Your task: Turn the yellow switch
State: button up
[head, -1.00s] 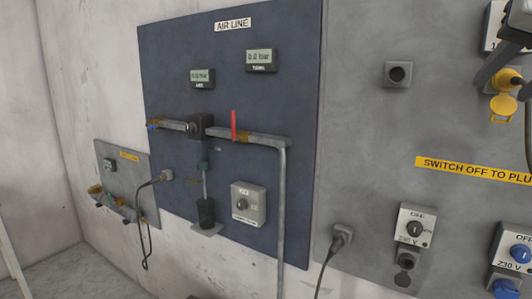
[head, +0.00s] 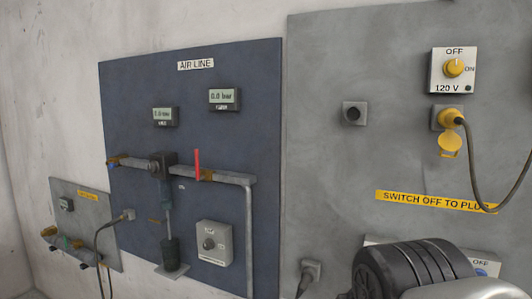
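The yellow switch (head: 454,68) is a round knob on a white plate marked OFF, ON and 120 V, at the upper right in the head view. Its pointer appears to be upright, toward OFF. Just below it, a yellow plug (head: 453,116) with a dark cable sits in a socket with a yellow flap hanging down. A black ribbed part of my arm shows at the bottom right, well below the switch and apart from it. My gripper's fingers are not in view. Nothing covers the switch.
The grey panel (head: 330,120) carries a yellow "SWITCH OFF TO PLUG" label (head: 430,201) and a small square socket (head: 354,113). The blue AIR LINE panel (head: 130,95), with pipes and a red lever (head: 197,164), stands to the left. My arm partly hides the lower switches.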

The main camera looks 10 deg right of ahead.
aim_at(453, 68)
jog(key=k+z, duration=0.15)
jog(key=z, duration=0.9)
